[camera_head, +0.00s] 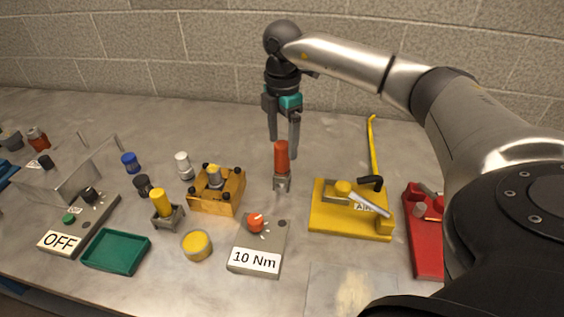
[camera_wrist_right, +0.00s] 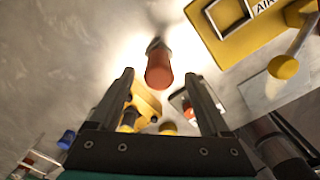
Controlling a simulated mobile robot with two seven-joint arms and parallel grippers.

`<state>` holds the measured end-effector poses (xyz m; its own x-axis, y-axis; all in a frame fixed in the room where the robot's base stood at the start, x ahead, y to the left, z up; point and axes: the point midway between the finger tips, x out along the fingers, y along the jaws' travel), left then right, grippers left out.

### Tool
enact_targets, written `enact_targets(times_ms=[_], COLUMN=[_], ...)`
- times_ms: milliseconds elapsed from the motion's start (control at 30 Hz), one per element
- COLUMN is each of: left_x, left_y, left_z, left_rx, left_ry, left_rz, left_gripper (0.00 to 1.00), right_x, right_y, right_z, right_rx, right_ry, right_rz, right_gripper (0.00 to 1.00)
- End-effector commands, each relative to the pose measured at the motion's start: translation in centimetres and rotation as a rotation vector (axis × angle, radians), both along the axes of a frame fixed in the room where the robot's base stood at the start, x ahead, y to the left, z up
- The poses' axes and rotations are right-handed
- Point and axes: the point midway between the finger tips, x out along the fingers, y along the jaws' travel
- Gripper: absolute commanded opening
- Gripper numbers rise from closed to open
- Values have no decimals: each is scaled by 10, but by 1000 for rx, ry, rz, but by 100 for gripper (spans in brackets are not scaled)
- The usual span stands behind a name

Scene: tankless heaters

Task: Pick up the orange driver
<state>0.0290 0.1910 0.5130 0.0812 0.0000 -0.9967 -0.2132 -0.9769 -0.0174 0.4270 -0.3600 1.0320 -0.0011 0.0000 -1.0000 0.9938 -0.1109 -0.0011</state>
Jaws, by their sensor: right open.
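The orange driver (camera_head: 281,157) stands upright on the table, with an orange-red handle and a grey metal lower part in a small grey holder. In the right wrist view the driver (camera_wrist_right: 158,68) lies ahead, roughly centred between the two fingers and just beyond their tips. My right gripper (camera_head: 284,148) points down above and slightly behind the driver, open and empty. Its fingers also show in the right wrist view (camera_wrist_right: 160,76). Whether a finger touches the handle cannot be told. My left gripper is not in view.
A wooden block fixture (camera_head: 228,198) stands left of the driver, the 10 Nm box (camera_head: 246,248) in front. The yellow AIR plate (camera_head: 325,218) and a red fixture (camera_head: 422,250) are to the right. A green tray (camera_head: 117,252) and OFF box (camera_head: 72,230) are left.

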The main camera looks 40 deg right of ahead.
Motion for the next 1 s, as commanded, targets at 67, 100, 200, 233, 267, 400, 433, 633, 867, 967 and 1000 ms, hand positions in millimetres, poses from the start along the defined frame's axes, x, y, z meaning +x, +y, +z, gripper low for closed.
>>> enact_targets(times_ms=[67,100,200,233,267,400,433,633,867,967,1000], left_x=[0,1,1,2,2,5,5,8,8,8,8], left_y=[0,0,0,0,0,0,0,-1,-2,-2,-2], left_z=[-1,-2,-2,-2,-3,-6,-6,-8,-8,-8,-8], left_rx=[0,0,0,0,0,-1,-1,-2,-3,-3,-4], left_ry=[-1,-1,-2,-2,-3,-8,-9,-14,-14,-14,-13], left_rz=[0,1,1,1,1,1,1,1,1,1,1], left_gripper=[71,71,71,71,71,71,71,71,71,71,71], right_x=[0,0,0,0,0,0,0,0,0,0,0], right_y=[0,0,0,0,1,1,1,1,1,1,1], right_z=[-9,-11,-16,-19,-23,-45,-50,-65,-65,-65,-65], right_rx=[-1,0,0,0,0,0,0,1,1,1,1], right_ry=[1,0,0,1,2,2,3,-1,-1,-1,-1], right_rz=[0,0,1,1,1,1,0,0,0,0,0], right_gripper=[81,81,81,81,81,81,81,81,77,66,62])
